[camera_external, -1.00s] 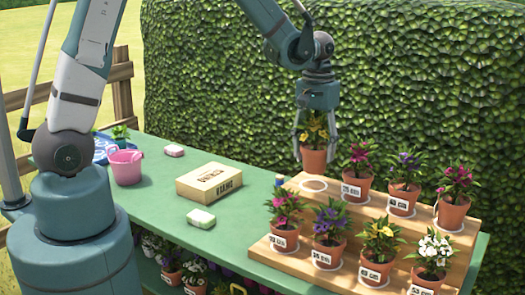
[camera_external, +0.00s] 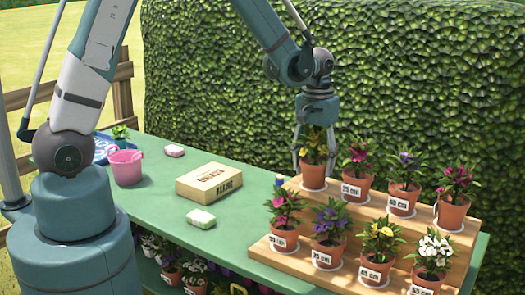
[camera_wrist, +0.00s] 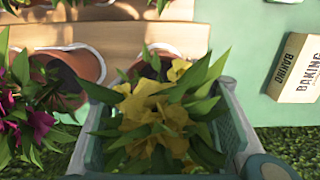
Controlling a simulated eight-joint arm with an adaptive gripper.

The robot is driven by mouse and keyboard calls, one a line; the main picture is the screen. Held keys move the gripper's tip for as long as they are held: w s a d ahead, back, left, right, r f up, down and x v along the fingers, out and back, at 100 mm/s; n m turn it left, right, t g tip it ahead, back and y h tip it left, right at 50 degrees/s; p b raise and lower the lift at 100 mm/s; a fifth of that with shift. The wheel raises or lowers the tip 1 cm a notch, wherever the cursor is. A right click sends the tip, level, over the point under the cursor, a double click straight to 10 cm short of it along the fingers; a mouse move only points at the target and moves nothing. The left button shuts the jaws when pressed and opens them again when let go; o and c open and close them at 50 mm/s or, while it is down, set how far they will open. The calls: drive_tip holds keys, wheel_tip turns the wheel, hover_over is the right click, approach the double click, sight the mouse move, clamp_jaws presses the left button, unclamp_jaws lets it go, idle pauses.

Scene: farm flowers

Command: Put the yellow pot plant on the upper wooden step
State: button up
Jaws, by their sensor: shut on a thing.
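The yellow pot plant (camera_external: 313,177), yellow flowers in a terracotta pot, stands upright at the left end of the upper wooden step (camera_external: 377,202). It is on the white ring there and appears to touch the step. My gripper (camera_external: 315,150) points down from above, shut on the plant with a finger on either side. In the wrist view, the yellow flowers (camera_wrist: 150,108) fill the space between the fingers and hide most of the pot.
Right of it on the upper step stand a magenta plant (camera_external: 356,184) and others. The lower step (camera_external: 300,262) holds several flower pots. A baking box (camera_external: 209,183), a pink bucket (camera_external: 126,167) and sponges lie on the green table. A hedge rises behind.

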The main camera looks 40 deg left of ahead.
drive_tip(key=shift+f, duration=0.15)
drive_tip(key=o, duration=1.1)
drive_tip(key=shift+r, duration=6.15)
drive_tip(key=shift+a, duration=0.1)
